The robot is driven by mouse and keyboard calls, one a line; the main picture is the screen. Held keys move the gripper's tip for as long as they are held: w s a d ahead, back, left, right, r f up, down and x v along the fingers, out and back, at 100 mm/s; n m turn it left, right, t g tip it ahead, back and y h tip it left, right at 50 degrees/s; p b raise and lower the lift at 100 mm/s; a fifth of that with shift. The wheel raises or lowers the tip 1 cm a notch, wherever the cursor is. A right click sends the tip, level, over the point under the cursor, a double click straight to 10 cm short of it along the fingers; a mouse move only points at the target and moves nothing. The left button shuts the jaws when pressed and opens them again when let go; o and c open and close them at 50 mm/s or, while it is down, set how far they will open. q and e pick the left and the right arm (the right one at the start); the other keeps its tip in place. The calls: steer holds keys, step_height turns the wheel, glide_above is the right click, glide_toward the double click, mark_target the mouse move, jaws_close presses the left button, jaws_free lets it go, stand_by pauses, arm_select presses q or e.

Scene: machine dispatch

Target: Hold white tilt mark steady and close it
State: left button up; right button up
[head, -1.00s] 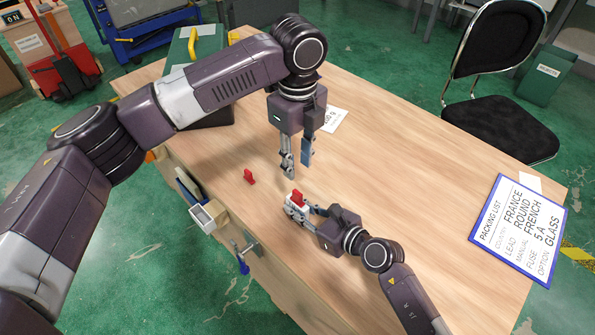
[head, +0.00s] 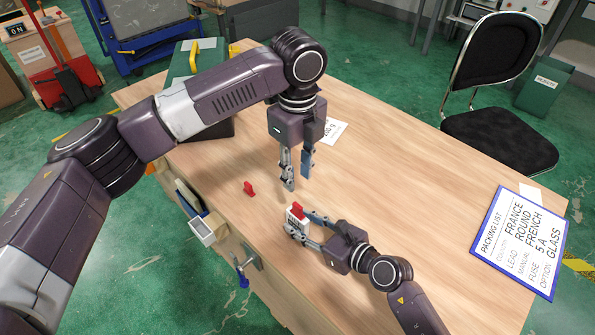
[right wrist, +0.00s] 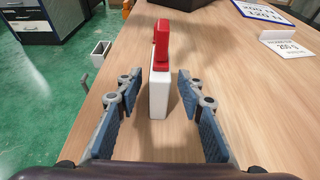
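A small red piece (head: 250,188) lies on the table to the left. A green case (head: 196,62) is at the back left, and a packing list board (head: 518,240) lies at the right. The table's left edge carries a vice (head: 245,260). The right middle of the table is clear.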

steer(key=v, duration=1)
steer(key=shift+s+d+r, duration=0.1)
steer(key=shift+s, duration=0.05)
